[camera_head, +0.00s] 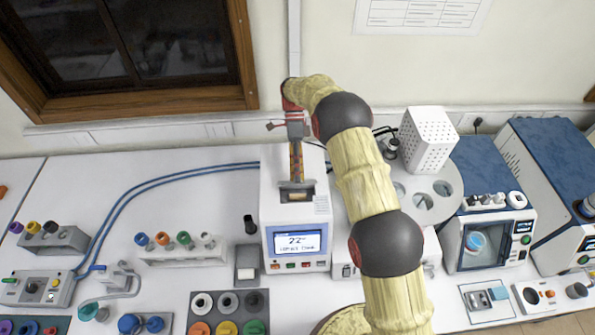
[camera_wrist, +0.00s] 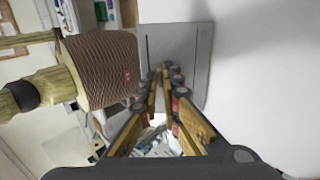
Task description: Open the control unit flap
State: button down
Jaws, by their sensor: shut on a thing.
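The control unit (camera_head: 267,215) is a white box with a lit screen (camera_head: 294,242) on its front, in the middle of the bench in the head view. My gripper (camera_head: 297,178) points down at the top of this unit, its fingers close together. A small grey flap (camera_head: 298,186) shows at the fingertips. In the wrist view my gripper (camera_wrist: 164,78) has its fingers converged at a flat grey plate with dark slots (camera_wrist: 190,45), which looks like the flap. The fingers are shut on it. The exact contact and the flap's angle are hard to see.
A white perforated box (camera_head: 428,140) stands behind a round carousel (camera_head: 430,205) right of the unit. A tube rack (camera_head: 185,250) and a small grey box (camera_head: 247,262) stand to the left. Blue hoses (camera_head: 165,178) run across the bench. The wall is close behind.

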jog(key=c, duration=2)
grip_release()
jog(key=shift+w, duration=0.1)
jog(key=v, duration=0.7)
jog(key=shift+w, duration=0.2)
jog(key=shift+r, duration=0.1)
